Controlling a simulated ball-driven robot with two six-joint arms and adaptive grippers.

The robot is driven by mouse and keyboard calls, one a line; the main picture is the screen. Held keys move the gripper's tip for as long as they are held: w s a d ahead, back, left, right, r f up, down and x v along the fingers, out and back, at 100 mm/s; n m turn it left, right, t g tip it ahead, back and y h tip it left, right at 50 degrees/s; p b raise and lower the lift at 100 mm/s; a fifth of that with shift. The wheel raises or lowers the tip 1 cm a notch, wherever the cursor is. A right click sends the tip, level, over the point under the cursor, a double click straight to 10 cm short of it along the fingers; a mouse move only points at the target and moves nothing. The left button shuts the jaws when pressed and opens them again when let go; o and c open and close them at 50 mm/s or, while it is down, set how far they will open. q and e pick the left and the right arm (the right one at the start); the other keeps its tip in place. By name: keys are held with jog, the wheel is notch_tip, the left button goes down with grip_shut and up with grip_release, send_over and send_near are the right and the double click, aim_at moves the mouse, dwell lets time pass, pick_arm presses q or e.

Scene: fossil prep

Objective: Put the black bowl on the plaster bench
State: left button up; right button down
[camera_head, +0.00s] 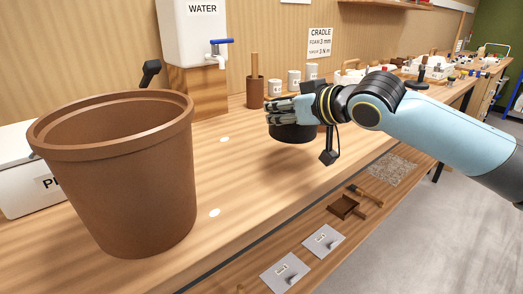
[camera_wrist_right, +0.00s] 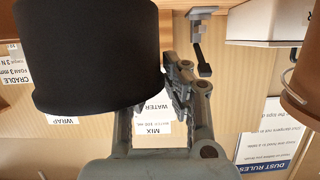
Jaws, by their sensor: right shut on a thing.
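The black bowl (camera_head: 293,133) is under my right gripper (camera_head: 284,113) in the head view, over the plaster bench (camera_head: 255,170), a light wooden top. My right gripper is shut on the bowl; its fingers partly cover the bowl's upper part. In the right wrist view the bowl (camera_wrist_right: 85,50) is a large dark shape at the upper left, and the right gripper (camera_wrist_right: 152,88) has one finger along its side while the other finger's tip is hidden. I cannot tell whether the bowl touches the bench. My left gripper is not in view.
A big brown bucket (camera_head: 120,185) stands at the front left. A white water tank (camera_head: 195,35) with a tap stands on a wooden block behind. A brown cup (camera_head: 254,92) and small white pots (camera_head: 294,80) stand near the wall. The bench between bucket and bowl is clear.

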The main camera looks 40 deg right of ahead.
jog(key=a+f, duration=0.1)
jog(key=f, duration=0.1)
jog(key=w+a+f, duration=0.1)
jog(key=f, duration=0.1)
jog(key=w+f+b, duration=0.1)
jog(key=f, duration=0.1)
jog(key=shift+a, duration=0.4)
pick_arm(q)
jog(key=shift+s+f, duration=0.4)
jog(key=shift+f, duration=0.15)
pick_arm(e)
jog(key=shift+r, duration=0.1)
jog(key=c, duration=1.4)
grip_release()
jog(key=shift+c, duration=0.2)
